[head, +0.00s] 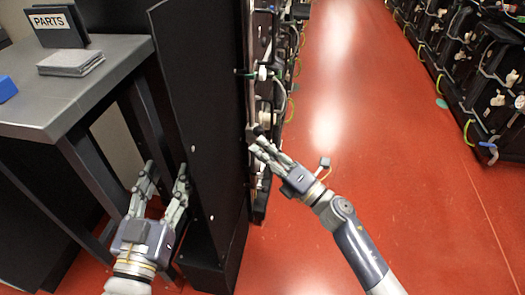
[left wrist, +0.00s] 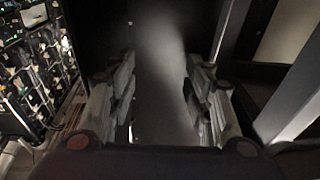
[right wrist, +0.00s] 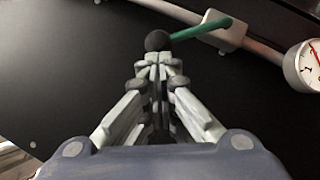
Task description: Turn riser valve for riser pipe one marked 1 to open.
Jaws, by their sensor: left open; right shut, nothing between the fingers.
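In the right wrist view a green valve lever (right wrist: 200,30) with a black ball knob (right wrist: 157,40) is mounted on a grey pipe (right wrist: 258,47). No number marking on the pipe is readable. My right gripper (right wrist: 158,62) is shut and empty, its fingertips right at the knob; I cannot tell whether they touch it. In the head view the right gripper (head: 258,143) is beside the rack's edge, and its fingers hide part of the fittings there. My left gripper (head: 166,172) is open and empty, low between the table and the black panel; it also shows in the left wrist view (left wrist: 163,65).
A round gauge (right wrist: 303,66) sits right of the lever. A tall black panel (head: 205,130) stands between my grippers. A grey table (head: 105,75) with a PARTS sign (head: 55,25) is at left. Battery racks (head: 465,70) line the right; the red floor (head: 355,110) between is clear.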

